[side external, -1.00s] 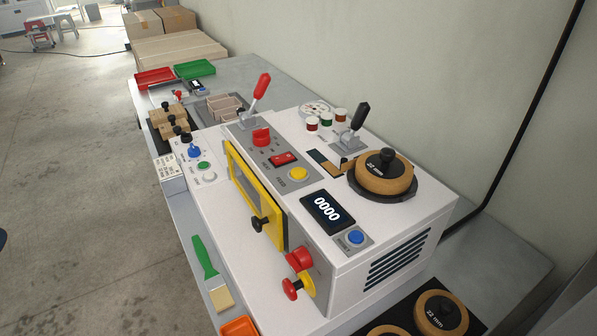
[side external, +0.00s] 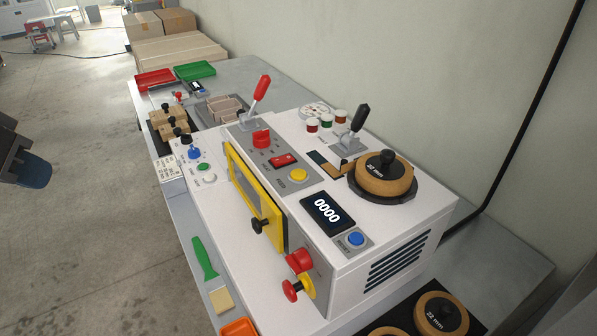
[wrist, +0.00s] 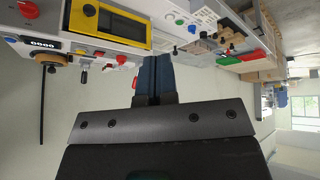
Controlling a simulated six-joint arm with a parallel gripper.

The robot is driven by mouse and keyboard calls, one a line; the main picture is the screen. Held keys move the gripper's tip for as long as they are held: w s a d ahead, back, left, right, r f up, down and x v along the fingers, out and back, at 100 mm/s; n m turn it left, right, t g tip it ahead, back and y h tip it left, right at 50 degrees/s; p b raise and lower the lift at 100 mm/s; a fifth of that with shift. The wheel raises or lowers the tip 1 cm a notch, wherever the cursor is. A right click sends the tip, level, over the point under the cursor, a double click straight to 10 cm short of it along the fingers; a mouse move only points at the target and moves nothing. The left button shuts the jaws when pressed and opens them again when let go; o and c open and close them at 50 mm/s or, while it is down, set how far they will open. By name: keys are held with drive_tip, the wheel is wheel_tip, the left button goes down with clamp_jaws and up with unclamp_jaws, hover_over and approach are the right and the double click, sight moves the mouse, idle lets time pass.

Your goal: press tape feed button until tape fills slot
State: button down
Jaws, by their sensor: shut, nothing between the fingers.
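The white box-forming machine (side external: 330,255) stands on the bench with a tan 22 mm tape roll (side external: 383,175) on top. A dark slot with a tan strip (side external: 325,162) lies left of the roll. A yellow button (side external: 298,175) and a blue button (side external: 356,238) sit on the top panels; their labels are too small to read, so I cannot tell which feeds tape. My gripper (side external: 35,172) is at the left edge of the side view, over the floor and well apart from the machine. In the wrist view its blue fingers (wrist: 153,62) are shut and empty.
A red-handled lever (side external: 261,87) and a black-handled lever (side external: 360,116) rise from the machine top. A yellow-framed window (side external: 257,207) and red knobs (side external: 299,260) are on its front. A display (side external: 327,212) reads 0000. Open floor lies left.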

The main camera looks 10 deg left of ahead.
drive_tip(key=w+d+r+h, duration=0.1)
drive_tip(key=w+d+r, duration=0.2)
drive_tip(key=w+d, duration=0.5)
drive_tip(key=n+t+h, duration=0.1)
drive_tip(key=n+h, duration=0.1)
drive_tip(key=h, duration=0.1)
hover_over(296, 172)
wheel_tip(296, 172, down, 3)
drive_tip(key=shift+f, duration=0.15)
drive_tip(key=shift+f, duration=0.1)
drive_tip(key=shift+f, duration=4.3)
drive_tip(key=shift+f, duration=0.15)
drive_tip(key=shift+f, duration=0.3)
